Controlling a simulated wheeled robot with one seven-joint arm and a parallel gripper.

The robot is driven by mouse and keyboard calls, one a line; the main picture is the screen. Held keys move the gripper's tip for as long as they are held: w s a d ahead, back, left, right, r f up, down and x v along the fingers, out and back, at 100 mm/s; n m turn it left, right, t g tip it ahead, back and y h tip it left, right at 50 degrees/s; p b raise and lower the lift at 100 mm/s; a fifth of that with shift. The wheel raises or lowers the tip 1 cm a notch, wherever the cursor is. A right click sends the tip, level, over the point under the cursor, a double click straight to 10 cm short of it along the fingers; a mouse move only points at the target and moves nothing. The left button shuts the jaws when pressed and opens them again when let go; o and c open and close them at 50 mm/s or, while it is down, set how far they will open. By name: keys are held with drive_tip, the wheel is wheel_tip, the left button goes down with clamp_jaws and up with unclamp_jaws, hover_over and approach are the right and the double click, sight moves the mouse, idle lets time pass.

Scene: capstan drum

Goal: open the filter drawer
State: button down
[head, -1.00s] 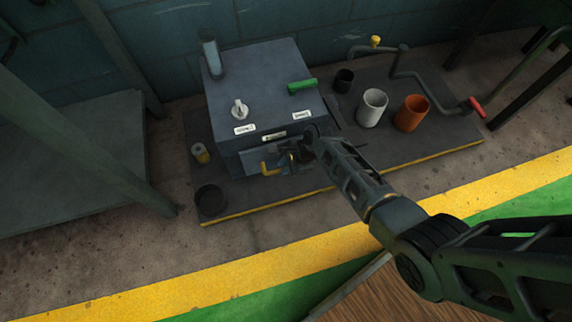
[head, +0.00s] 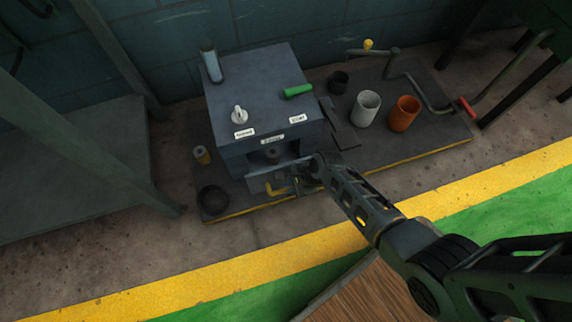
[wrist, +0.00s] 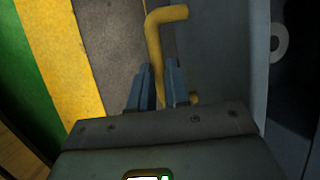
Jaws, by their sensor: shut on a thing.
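The filter drawer (head: 256,184) is at the lower front of the grey-blue box (head: 262,88). Its front stands out from the box, and a dark opening shows behind it. The yellow drawer handle (head: 272,190) is on this front. My gripper (head: 296,183) is at the right part of the handle, partly hidden by my own wrist in the head view. In the wrist view the two blue-grey fingers of my gripper (wrist: 159,88) are shut on the yellow handle (wrist: 154,40), one on each side of its bar. The inside of the drawer is mostly hidden.
The box carries a white knob (head: 239,115), a green lever (head: 298,91) and labels. A white cup (head: 366,108), an orange cup (head: 404,113) and a red-handled crank (head: 466,107) stand right. A black bowl (head: 213,199) sits left. The floor in front is clear.

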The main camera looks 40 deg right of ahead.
drive_tip(key=s+a+p, duration=0.2)
drive_tip(key=s+p, duration=0.1)
drive_tip(key=s, duration=0.4)
drive_tip(key=shift+s+a, duration=0.2)
drive_tip(key=shift+s, duration=0.15)
drive_tip(key=c, duration=1.1)
unclamp_jaws()
drive_tip(key=p+v, duration=0.4)
drive_tip(key=v, duration=0.3)
drive_tip(key=shift+r, duration=0.4)
drive_tip(key=shift+s+d, duration=0.1)
drive_tip(key=shift+s, duration=0.05)
